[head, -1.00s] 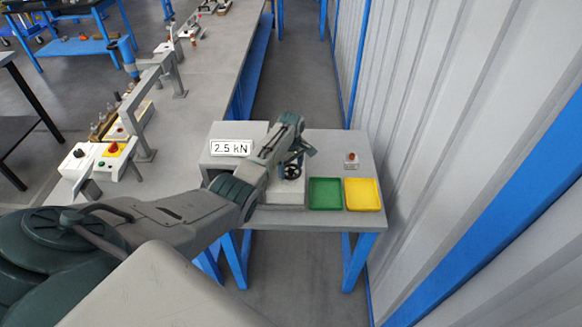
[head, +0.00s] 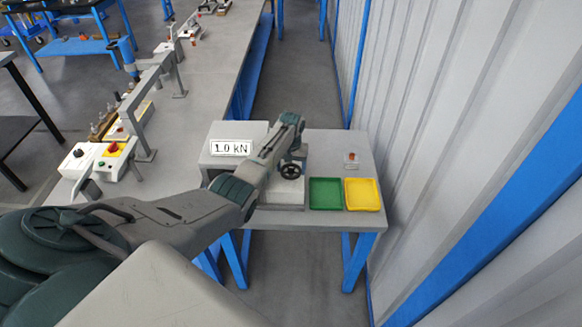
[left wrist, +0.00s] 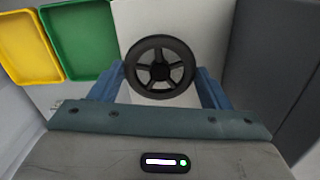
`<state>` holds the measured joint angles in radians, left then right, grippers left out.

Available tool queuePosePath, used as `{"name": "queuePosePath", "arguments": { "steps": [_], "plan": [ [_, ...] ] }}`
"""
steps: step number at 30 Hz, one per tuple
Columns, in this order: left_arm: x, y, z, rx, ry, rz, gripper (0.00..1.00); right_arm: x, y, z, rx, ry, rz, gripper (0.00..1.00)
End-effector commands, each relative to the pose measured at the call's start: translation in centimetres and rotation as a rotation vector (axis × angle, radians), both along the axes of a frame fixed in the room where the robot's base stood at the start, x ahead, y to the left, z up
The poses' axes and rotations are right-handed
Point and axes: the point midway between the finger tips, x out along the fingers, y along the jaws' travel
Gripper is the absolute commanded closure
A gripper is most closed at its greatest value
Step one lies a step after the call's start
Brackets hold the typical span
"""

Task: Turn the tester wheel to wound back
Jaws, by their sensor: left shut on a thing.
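The tester (head: 236,133) is a grey box on the side table with a white sign reading 1.0 kN. Its black spoked wheel (head: 290,171) stands above a pale base block (head: 287,193). In the left wrist view the wheel (left wrist: 160,67) sits between the two blue fingers of my left gripper (left wrist: 160,88). The gripper is shut on the wheel's rim, one finger at each side. In the head view my left gripper (head: 292,162) reaches the wheel from above and hides part of the tester. My right gripper is not in view.
A green tray (head: 326,206) and a yellow tray (head: 377,206) sit right of the base block. A small box with a red button (head: 351,159) is behind them. A ribbed wall (head: 440,130) stands close on the right. A long bench (head: 215,75) runs along the left.

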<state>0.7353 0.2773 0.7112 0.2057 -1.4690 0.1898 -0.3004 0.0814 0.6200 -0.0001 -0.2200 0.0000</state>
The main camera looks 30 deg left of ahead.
Motion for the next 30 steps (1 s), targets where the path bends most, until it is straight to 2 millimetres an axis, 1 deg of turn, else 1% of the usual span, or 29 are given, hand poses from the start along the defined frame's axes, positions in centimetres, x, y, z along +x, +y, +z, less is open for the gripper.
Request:
{"name": "queuePosePath", "arguments": {
  "steps": [1, 9, 15, 22, 30],
  "plan": [
    [0.32, 0.10, 0.43, 0.002, -0.009, -0.042, 0.53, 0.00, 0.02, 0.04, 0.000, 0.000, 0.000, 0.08],
    [0.33, 0.11, 0.44, 0.003, -0.009, -0.292, 0.53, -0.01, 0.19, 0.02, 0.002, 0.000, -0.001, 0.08],
    [0.34, 0.11, 0.46, 0.003, -0.010, -0.448, 0.53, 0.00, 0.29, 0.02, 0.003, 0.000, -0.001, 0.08],
    [0.35, 0.13, 0.47, 0.004, -0.010, -0.574, 0.53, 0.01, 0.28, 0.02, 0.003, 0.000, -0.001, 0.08],
    [0.36, 0.12, 0.48, 0.005, -0.010, -0.642, 0.53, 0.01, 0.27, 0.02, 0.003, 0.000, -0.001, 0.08]
  ]
}}
